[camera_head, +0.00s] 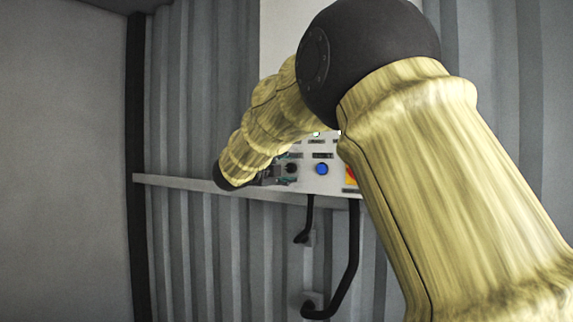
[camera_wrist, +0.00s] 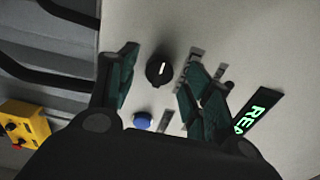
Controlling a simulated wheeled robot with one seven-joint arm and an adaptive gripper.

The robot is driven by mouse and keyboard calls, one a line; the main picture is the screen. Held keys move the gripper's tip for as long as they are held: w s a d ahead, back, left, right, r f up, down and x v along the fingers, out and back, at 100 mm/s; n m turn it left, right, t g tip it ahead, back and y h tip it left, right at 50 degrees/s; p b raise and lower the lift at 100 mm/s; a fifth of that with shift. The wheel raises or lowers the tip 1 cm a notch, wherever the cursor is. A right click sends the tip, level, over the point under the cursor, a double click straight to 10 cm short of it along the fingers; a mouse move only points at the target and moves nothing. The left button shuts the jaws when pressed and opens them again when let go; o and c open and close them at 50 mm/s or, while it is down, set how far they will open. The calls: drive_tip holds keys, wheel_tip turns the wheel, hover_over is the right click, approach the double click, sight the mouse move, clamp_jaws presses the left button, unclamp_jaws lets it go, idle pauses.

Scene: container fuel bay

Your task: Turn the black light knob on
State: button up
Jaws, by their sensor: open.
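The black knob (camera_wrist: 159,69) with a white pointer line is on the pale panel, between the two open fingers of my gripper (camera_wrist: 162,88) in the wrist view. A gap shows on both sides of it there. In the head view the knob (camera_head: 291,168) is small and sits just right of my gripper (camera_head: 277,172), whose fingers are partly hard to make out. I cannot tell how far the fingertips are from the panel.
A blue button (camera_head: 322,169) is right of the knob. A red and yellow part (camera_head: 351,176) is partly hidden by my arm. A lit green "REA" display (camera_wrist: 257,112) is at the wrist view's right.

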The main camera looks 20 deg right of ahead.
drive_tip(key=shift+w+d, duration=0.25)
drive_tip(key=shift+d, duration=0.1)
drive_tip(key=c, duration=1)
drive_tip(key=shift+c, duration=0.2)
